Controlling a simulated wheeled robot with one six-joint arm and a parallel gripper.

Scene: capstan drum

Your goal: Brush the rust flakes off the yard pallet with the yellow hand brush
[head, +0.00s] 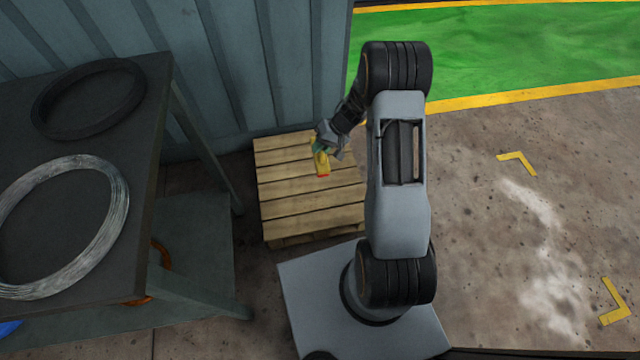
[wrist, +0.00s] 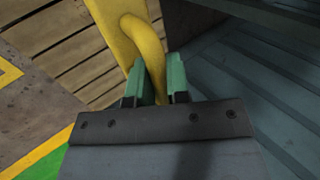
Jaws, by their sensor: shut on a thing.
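The yellow hand brush (head: 322,164) is over the wooden yard pallet (head: 310,199) in the head view, near its back part. My gripper (head: 323,145) is shut on the brush handle. In the wrist view the green fingers of my gripper (wrist: 157,80) sit on both sides of the yellow brush (wrist: 146,45), and slats of the pallet (wrist: 65,45) show behind it. The brush's bristles are hidden in the wrist view. I cannot tell whether the brush touches the slats. No rust flakes can be made out on the visible slats.
A dark table (head: 130,180) on the left holds a black wire coil (head: 88,125) and a silver wire coil (head: 112,225). A corrugated wall (head: 290,70) stands right behind the pallet. The concrete floor (head: 500,220) on the right is open, with yellow corner marks.

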